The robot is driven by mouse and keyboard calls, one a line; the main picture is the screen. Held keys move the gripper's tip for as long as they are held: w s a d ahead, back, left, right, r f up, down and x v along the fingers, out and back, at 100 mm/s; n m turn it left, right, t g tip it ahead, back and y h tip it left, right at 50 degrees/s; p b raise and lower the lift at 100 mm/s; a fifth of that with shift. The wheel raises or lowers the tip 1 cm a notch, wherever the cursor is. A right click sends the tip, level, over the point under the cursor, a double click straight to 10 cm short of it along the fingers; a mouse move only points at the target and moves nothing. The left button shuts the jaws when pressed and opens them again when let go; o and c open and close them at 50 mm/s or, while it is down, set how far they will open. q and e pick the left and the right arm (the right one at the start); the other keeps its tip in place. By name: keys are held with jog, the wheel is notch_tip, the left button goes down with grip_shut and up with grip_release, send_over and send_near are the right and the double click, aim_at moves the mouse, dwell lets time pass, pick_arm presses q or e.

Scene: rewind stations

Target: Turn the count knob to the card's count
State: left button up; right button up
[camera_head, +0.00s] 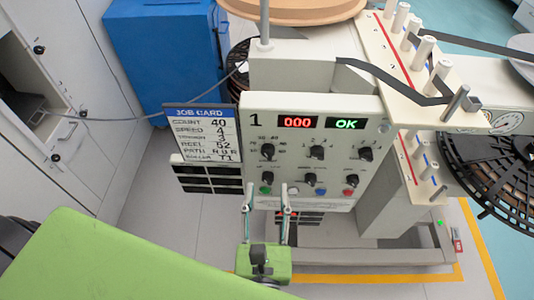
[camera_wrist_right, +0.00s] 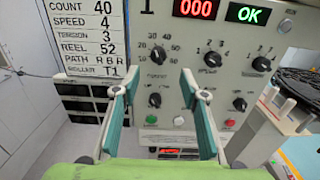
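The count knob is most likely the black top-left knob (camera_head: 267,151) on the beige panel, with small numbers around it; it also shows in the wrist view (camera_wrist_right: 157,54). Its exact pointer setting is too small to read. The job card (camera_head: 202,134) at the panel's left reads COUNT 40, also in the wrist view (camera_wrist_right: 88,20). My right gripper (camera_head: 266,187) is open and empty in front of the panel, below the count knob. In the wrist view its fingers (camera_wrist_right: 152,84) stand wide apart, with the lower-left knob (camera_wrist_right: 155,100) between them. My left gripper is out of view.
The panel has several other knobs, such as the top-middle one (camera_head: 317,152), and green (camera_head: 265,190) and red (camera_head: 348,192) buttons below. The displays read 000 (camera_head: 297,122) and OK (camera_head: 345,122). A blue cabinet (camera_head: 165,55) stands behind left; rollers (camera_head: 423,48) and a dark reel (camera_head: 490,175) are right.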

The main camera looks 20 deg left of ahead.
aim_at(267, 156)
jog(key=p+x, duration=0.1)
jog(key=x, duration=0.7)
jog(key=shift+w+a, duration=0.15)
jog(key=shift+a, duration=0.05)
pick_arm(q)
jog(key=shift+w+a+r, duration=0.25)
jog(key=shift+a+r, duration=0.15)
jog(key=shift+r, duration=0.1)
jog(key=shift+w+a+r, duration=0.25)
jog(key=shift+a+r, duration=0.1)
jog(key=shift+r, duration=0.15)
pick_arm(e)
jog(key=shift+w+a+f, duration=0.15)
jog(key=shift+w+a, duration=0.05)
jog(key=shift+w, duration=0.45)
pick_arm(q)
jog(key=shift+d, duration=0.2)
pick_arm(e)
jog(key=c, duration=1.1)
